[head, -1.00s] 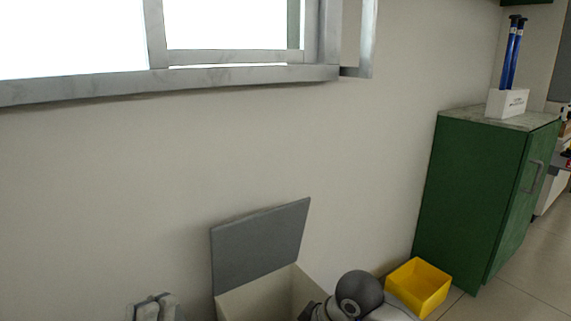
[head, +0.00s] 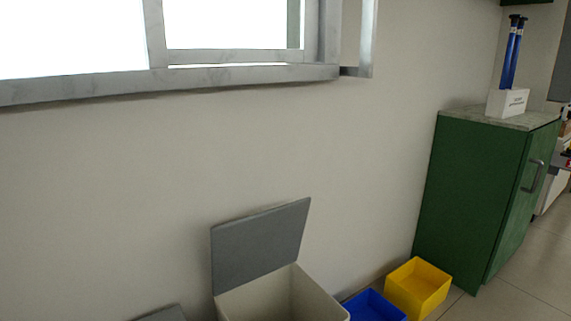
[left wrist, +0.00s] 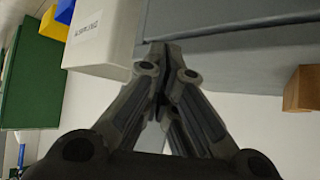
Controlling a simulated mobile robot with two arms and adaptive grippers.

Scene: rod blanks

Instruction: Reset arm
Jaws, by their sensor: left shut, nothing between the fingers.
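My left gripper (left wrist: 165,52) shows in the left wrist view with its fingers together and nothing between them. Its fingertips are in front of a grey surface (left wrist: 230,45); I cannot tell whether they touch it. Neither gripper shows in the head view, and my right gripper is in no view. Two blue rods with dark tops (head: 514,58) stand upright in a white labelled holder (head: 507,103) on the green cabinet (head: 470,195) at the right of the head view.
A pale bin (head: 265,303) with a raised grey lid (head: 260,248) stands by the wall, beside a blue box (head: 372,307) and a yellow box (head: 418,287). The left wrist view shows a white labelled container (left wrist: 100,42) and a brown block (left wrist: 302,90).

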